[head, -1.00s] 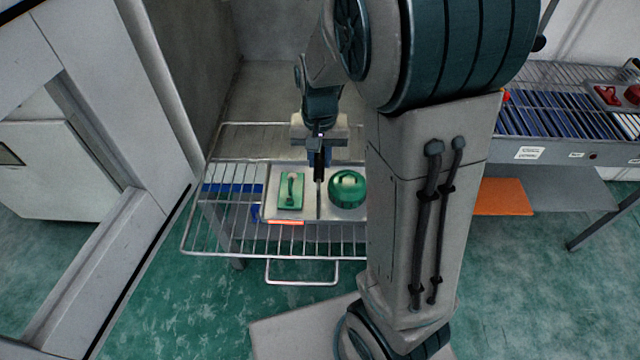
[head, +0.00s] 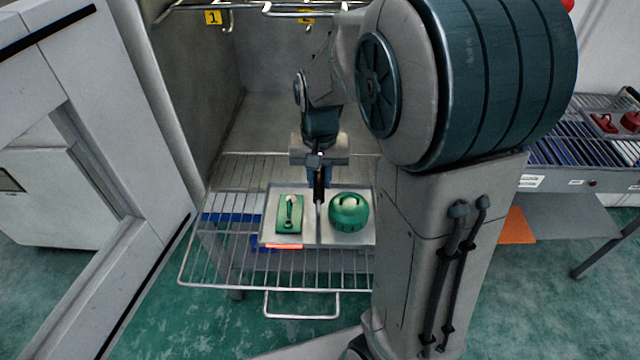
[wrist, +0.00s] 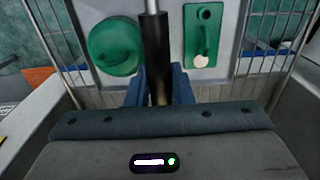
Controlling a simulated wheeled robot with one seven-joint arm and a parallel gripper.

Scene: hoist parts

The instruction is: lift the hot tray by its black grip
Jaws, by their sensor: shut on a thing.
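The metal tray (head: 272,237) carries a green block with a lever (head: 290,214) on its left side and a round green part (head: 348,212) on its right. Its upright black grip (head: 319,184) stands in the middle, between the parts. My gripper (head: 319,172) is shut on the grip from above and behind. In the wrist view my blue fingers (wrist: 158,88) sit on both sides of the black grip (wrist: 156,45). The tray looks level and seems slightly above the wire rack (head: 217,262); its underside is hidden.
The rack extends from an open grey chamber (head: 280,120); yellow number tags and hooks (head: 213,18) hang above. The open door (head: 120,190) stands on the left. On the right, a roller table (head: 570,150) holds red parts (head: 604,122). My arm hides the rack's right side.

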